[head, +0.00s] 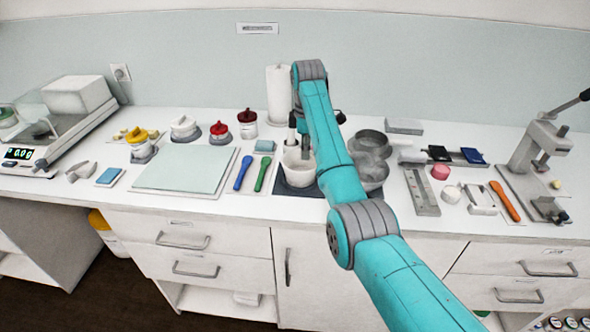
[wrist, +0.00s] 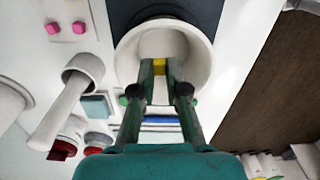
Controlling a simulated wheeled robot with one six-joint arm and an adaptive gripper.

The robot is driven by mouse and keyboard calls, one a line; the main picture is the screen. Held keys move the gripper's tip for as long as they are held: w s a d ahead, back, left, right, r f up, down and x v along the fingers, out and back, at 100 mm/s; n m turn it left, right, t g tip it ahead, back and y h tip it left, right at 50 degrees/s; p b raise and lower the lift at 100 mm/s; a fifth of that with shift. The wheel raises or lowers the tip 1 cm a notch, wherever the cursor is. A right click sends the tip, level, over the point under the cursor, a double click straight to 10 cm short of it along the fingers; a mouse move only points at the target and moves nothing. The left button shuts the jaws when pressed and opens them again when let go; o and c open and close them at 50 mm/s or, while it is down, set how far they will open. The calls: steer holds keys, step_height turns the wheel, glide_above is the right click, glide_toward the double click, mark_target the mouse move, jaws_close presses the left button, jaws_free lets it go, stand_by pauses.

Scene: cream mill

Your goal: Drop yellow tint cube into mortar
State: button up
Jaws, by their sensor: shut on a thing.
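In the wrist view my gripper (wrist: 160,66) is shut on a small yellow tint cube (wrist: 159,67), held between the fingertips. The white mortar (wrist: 128,50) lies around and behind the fingertips, and the cube appears over its opening. How high the cube is above the mortar floor I cannot tell. In the head view the mortar (head: 296,170) stands on a dark mat (head: 291,190), partly hidden by my teal arm. The cube cannot be made out there.
Metal bowls (head: 371,143) stand just right of my arm. Blue (head: 243,172) and green (head: 262,174) spatulas lie left of the mat, beside a pale board (head: 180,180). Lidded jars (head: 247,124) stand behind. A lever press (head: 537,160) is at far right, a scale (head: 40,155) at far left.

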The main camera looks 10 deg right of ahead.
steer(key=shift+f, duration=0.15)
steer(key=o, duration=0.7)
